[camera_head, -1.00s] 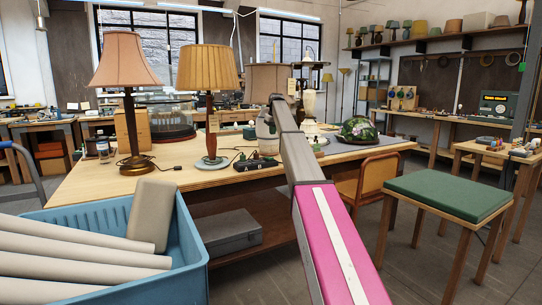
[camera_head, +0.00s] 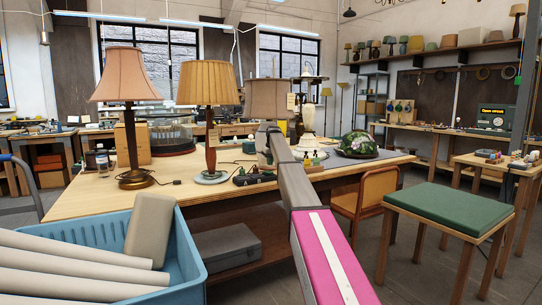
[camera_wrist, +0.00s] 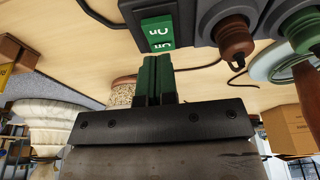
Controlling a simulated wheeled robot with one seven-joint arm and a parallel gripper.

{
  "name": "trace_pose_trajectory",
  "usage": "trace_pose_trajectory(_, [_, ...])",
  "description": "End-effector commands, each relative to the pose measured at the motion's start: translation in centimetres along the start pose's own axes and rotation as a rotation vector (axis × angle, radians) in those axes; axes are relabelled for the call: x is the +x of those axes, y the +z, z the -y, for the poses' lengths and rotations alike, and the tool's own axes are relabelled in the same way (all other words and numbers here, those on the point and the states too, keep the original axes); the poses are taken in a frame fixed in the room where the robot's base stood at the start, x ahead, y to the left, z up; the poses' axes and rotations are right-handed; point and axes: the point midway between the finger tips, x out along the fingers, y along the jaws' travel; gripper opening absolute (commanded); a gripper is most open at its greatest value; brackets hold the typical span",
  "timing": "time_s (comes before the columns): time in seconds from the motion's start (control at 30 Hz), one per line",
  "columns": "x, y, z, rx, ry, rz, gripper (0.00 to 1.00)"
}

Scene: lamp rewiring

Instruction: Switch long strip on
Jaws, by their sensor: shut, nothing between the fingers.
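In the wrist view a black strip end (camera_wrist: 152,8) carries a green rocker switch (camera_wrist: 159,32) with white lettering reading "On", seen upside down. Grey sockets with a brown plug (camera_wrist: 236,36) and a green plug (camera_wrist: 306,25) sit to its right. My gripper (camera_wrist: 158,60) is shut and empty, its fingertips just below the switch in the picture. I cannot tell whether they touch it.
A pink-shaded lamp (camera_head: 126,75) and a pleated yellow lamp (camera_head: 208,84) stand left of the strip. A floral glass shade (camera_head: 357,145) is to the right. A blue crate (camera_head: 192,240) holds pale rolls. A green-topped stool (camera_head: 450,205) stands right.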

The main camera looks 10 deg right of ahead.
Motion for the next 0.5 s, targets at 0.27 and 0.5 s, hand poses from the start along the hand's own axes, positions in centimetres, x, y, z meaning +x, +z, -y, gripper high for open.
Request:
trace_pose_trajectory(0.27, [3.1, 1.3, 0.0, 0.0, 0.0, 0.0, 0.0])
trace_pose_trajectory(0.5, [3.6, 1.4, 0.0, 0.0, 0.0, 0.0, 0.0])
